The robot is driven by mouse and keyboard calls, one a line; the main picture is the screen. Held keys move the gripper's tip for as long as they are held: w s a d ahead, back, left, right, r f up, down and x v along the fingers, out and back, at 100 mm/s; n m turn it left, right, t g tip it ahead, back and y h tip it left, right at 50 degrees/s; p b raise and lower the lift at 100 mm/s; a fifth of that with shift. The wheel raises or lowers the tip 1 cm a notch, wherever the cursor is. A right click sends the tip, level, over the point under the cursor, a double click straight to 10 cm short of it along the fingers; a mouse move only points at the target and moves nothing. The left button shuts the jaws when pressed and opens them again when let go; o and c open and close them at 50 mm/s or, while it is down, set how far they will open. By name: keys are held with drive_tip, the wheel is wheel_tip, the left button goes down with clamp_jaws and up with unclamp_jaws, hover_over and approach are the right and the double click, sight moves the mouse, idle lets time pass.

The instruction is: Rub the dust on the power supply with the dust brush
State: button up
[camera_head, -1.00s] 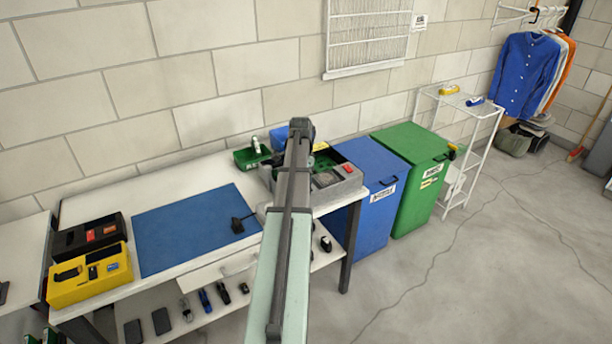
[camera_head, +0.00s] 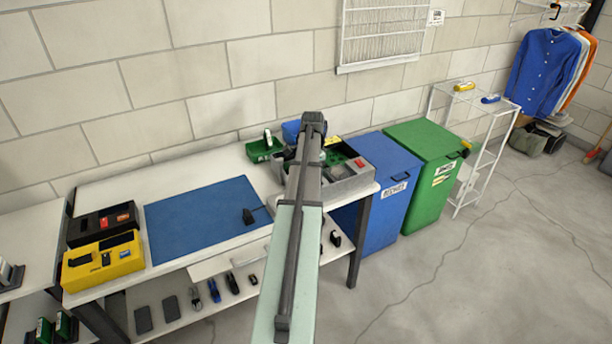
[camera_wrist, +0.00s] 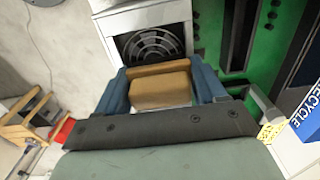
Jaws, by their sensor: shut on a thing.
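In the wrist view, my gripper (camera_wrist: 160,90) has its two blue fingers on either side of a tan block, which looks like the dust brush (camera_wrist: 160,84). The brush's underside is hidden. Just beyond it is the power supply (camera_wrist: 112,27), a pale metal box with a round dark fan grille. The brush overlaps the fan's near edge in the picture; whether they touch cannot be told. No dust can be made out clearly. In the head view, my arm reaches over the open grey computer case (camera_head: 362,182) on the bench, and hides my gripper, the brush and the power supply.
Green boards (camera_wrist: 273,50) lie right of the power supply. On the bench (camera_head: 120,189) are a green bin (camera_head: 262,153), a blue mat (camera_head: 195,225), and black and yellow boxes (camera_head: 103,262). Blue (camera_head: 376,160) and green (camera_head: 420,150) waste bins stand to the right.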

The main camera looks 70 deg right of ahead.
drive_tip(key=shift+s+d, duration=0.9)
drive_tip(key=shift+d, duration=0.05)
drive_tip(key=shift+s+a, duration=0.45)
drive_tip(key=shift+a, duration=0.1)
drive_tip(key=shift+w+a, duration=2.4)
drive_tip(key=shift+w, duration=0.15)
drive_tip(key=shift+s+d, duration=2.45)
drive_tip(key=shift+d, duration=0.15)
wheel_tip(320, 180, up, 8)
drive_tip(key=shift+r, duration=0.1)
